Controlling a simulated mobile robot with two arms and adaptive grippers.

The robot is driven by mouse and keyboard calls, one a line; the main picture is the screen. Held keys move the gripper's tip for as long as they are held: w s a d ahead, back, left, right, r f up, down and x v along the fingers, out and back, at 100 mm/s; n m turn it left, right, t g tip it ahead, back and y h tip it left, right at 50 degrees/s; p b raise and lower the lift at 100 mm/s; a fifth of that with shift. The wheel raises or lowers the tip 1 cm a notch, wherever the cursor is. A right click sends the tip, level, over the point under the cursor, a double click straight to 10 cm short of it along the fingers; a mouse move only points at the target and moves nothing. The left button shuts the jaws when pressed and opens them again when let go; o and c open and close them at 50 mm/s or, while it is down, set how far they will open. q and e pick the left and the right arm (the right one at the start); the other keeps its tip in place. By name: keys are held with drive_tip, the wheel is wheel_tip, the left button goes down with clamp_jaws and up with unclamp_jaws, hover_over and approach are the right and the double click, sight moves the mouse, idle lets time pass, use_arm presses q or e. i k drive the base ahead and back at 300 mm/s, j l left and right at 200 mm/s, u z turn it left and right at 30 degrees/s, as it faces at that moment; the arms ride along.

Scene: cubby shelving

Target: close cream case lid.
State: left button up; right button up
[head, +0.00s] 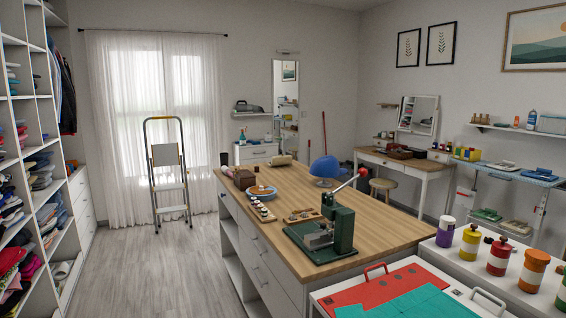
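Neither of my grippers is in view. No other clearly cream case stands out in the head view.
A dark green press (340,228), a blue domed object (326,167) and several small items stand on the island. Coloured canisters (499,256) line a white surface at right. A stepladder (168,170) stands by the window. The floor (160,265) left of the island is clear.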

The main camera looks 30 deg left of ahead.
sight(281, 160)
drive_tip(key=i+j, duration=0.15)
drive_tip(key=j, duration=0.25)
drive_tip(key=i+j, duration=0.15)
drive_tip(key=j, duration=0.25)
drive_tip(key=i+j, duration=0.15)
drive_tip(key=j, duration=0.2)
drive_tip(key=i+j, duration=0.15)
drive_tip(key=j, duration=0.25)
drive_tip(key=i+j, duration=0.15)
drive_tip(key=j, duration=0.25)
drive_tip(key=i+j, duration=0.15)
drive_tip(key=j, duration=0.25)
drive_tip(key=i+j, duration=0.15)
drive_tip(key=j, duration=0.25)
drive_tip(key=i+j, duration=0.15)
drive_tip(key=j, duration=0.25)
drive_tip(key=i+j, duration=0.15)
drive_tip(key=j, duration=0.2)
drive_tip(key=i+j, duration=0.2)
drive_tip(key=j, duration=0.15)
drive_tip(key=i+j, duration=0.15)
drive_tip(key=j, duration=0.25)
drive_tip(key=i+j, duration=0.15)
drive_tip(key=j, duration=0.2)
drive_tip(key=i+j, duration=0.2)
drive_tip(key=j, duration=0.15)
drive_tip(key=i+j, duration=0.15)
drive_tip(key=j, duration=0.2)
